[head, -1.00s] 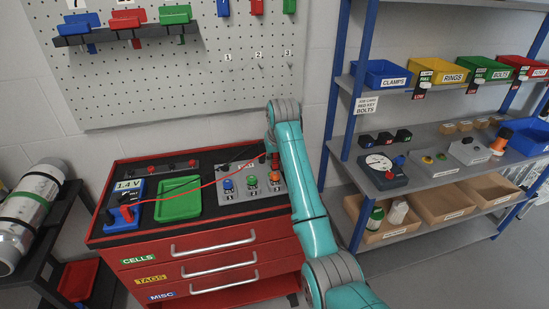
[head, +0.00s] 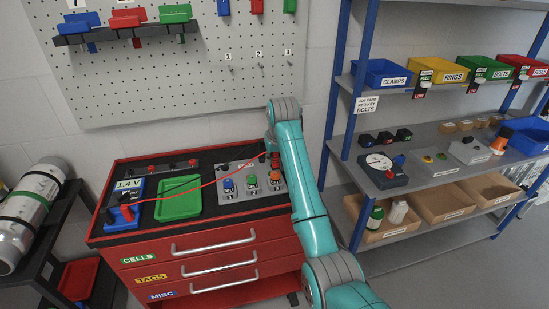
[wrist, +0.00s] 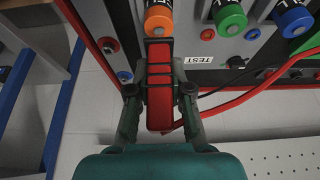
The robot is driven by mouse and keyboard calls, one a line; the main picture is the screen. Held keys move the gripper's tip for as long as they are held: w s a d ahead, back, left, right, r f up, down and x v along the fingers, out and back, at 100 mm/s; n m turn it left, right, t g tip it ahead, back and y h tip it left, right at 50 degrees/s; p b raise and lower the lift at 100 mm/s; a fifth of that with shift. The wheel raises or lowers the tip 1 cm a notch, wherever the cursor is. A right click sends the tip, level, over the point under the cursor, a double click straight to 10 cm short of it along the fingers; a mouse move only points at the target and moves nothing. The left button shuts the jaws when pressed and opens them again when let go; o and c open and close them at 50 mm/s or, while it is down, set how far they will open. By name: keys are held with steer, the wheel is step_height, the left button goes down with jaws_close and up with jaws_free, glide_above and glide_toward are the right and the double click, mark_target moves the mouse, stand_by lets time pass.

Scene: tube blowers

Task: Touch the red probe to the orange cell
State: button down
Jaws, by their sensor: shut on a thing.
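The red probe (wrist: 160,88) is held between the fingers of my gripper (wrist: 160,95) in the wrist view. Its far end is right by the orange cell (wrist: 159,18); I cannot tell whether they touch. In the head view the orange cell (head: 275,177) stands at the right of the grey test panel (head: 236,194), next to the green cell (head: 252,181) and blue cell (head: 227,184). My arm hides most of the gripper and probe there. A red lead (head: 190,191) runs from the probe to the blue 1.4 V meter (head: 124,203).
The red drawer cabinet (head: 205,253) carries the panel, the meter and an empty-looking green tray (head: 179,199). A pegboard (head: 190,70) is behind it. A shelf rack (head: 440,150) with bins stands to the right. A black lead (wrist: 232,82) lies near the panel.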

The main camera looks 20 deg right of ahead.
steer(key=shift+f, duration=0.5)
stand_by(1.8)
steer(key=shift+r, duration=0.15)
steer(key=shift+r, duration=2.45)
stand_by(0.5)
